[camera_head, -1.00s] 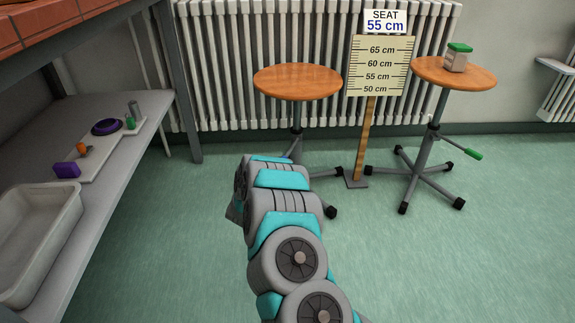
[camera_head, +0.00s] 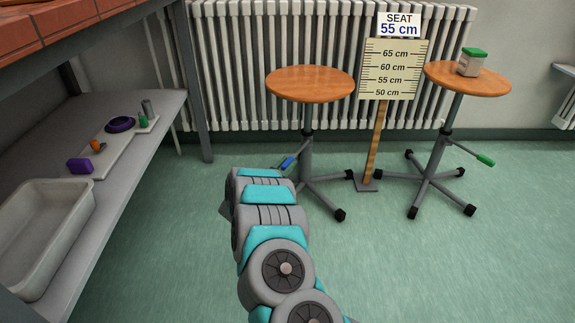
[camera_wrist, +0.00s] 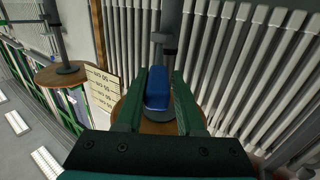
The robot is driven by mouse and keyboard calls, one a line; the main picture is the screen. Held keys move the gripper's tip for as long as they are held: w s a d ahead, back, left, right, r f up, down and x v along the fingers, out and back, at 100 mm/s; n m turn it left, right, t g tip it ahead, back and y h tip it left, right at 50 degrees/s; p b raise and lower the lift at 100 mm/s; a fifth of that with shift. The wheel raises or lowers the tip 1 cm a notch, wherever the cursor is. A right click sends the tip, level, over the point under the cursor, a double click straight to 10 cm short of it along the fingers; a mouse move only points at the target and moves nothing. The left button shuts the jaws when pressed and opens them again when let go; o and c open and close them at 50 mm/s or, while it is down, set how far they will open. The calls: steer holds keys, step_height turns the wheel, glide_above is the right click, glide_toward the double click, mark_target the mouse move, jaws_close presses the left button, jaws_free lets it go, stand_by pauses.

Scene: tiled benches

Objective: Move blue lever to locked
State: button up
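The blue lever (camera_head: 287,162) sticks out to the left from under the seat of the left stool (camera_head: 310,84), angled a little downward. In the wrist view the blue handle (camera_wrist: 157,92) appears between the two green fingers of my gripper (camera_wrist: 160,80). The fingers are apart, with the handle in line with the gap. I cannot tell whether they touch it or how deep it sits between them. In the head view my gripper is hidden behind my arm. The sign (camera_head: 398,24) reads "SEAT 55 cm" above a height scale (camera_head: 391,70).
A right stool (camera_head: 468,78) has a green lever (camera_head: 485,160) and a green-lidded container (camera_head: 471,62) on its seat. A radiator (camera_head: 235,60) stands close behind. A shelf (camera_head: 150,150) at left holds a tray (camera_head: 45,225) and small items. Floor at front right is clear.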

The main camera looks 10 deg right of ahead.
steer(key=o, duration=0.4)
steer(key=shift+v, duration=3.9)
